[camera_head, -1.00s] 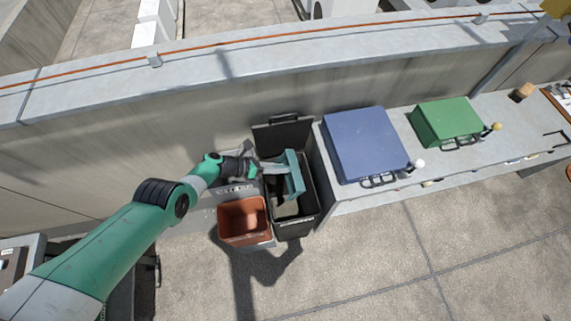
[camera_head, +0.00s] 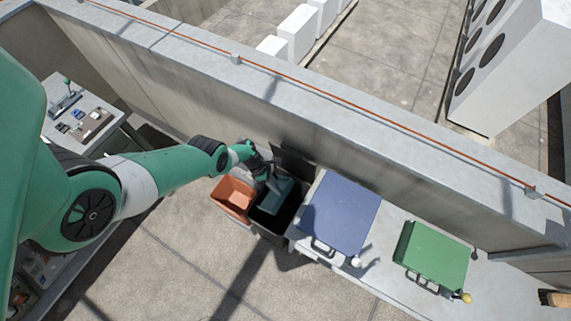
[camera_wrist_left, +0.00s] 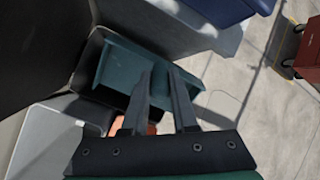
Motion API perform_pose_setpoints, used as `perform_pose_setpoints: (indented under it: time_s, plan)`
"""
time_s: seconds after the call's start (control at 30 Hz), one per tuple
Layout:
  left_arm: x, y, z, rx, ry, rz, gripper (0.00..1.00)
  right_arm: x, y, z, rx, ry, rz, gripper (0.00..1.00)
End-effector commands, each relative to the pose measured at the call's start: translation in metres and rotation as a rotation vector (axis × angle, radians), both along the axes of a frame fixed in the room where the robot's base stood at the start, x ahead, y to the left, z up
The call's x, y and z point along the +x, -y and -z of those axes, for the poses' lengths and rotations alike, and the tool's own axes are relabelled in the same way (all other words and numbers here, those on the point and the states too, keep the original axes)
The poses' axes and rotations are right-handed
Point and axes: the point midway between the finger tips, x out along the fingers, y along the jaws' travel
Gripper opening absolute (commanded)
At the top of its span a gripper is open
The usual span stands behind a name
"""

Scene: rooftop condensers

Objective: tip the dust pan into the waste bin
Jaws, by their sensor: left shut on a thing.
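The teal dust pan (camera_head: 278,194) is over the mouth of the black waste bin (camera_head: 266,222), which stands against the parapet with its lid raised. My left gripper (camera_head: 268,180) is shut on the dust pan's handle, above the bin. In the left wrist view the pan (camera_wrist_left: 118,68) lies beyond the two fingers (camera_wrist_left: 164,92), which partly cover it. I cannot tell whether anything is left on the pan. Its exact tilt is hard to read. My right gripper is not in view.
An orange-brown bin (camera_head: 233,196) stands close to the left of the waste bin. To the right, a counter carries a blue case (camera_head: 340,212) and a green case (camera_head: 432,256). The concrete parapet (camera_head: 330,120) runs behind. The floor in front is clear.

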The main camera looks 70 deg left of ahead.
Motion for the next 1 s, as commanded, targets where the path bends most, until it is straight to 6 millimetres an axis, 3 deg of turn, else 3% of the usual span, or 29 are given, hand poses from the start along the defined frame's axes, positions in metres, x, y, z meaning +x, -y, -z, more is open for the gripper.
perform_pose_setpoints:
  time_s: [0.4, 0.67, 0.7, 0.8, 1.0]
  plan:
    - [0.012, 0.014, -0.001, 0.154, -0.133, 0.013, 0.00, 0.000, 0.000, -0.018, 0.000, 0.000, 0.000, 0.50]
    - [0.031, 0.032, 0.006, 0.388, -0.341, 0.017, 0.00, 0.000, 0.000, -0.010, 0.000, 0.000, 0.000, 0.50]
    - [0.029, 0.030, -0.007, 0.395, -0.352, 0.005, 0.00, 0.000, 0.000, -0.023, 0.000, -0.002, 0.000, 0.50]
    - [0.028, 0.029, -0.022, 0.390, -0.352, -0.001, 0.00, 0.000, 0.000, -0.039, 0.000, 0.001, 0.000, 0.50]
    - [0.028, 0.029, -0.036, 0.388, -0.351, 0.000, 0.00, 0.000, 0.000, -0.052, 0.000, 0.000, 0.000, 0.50]
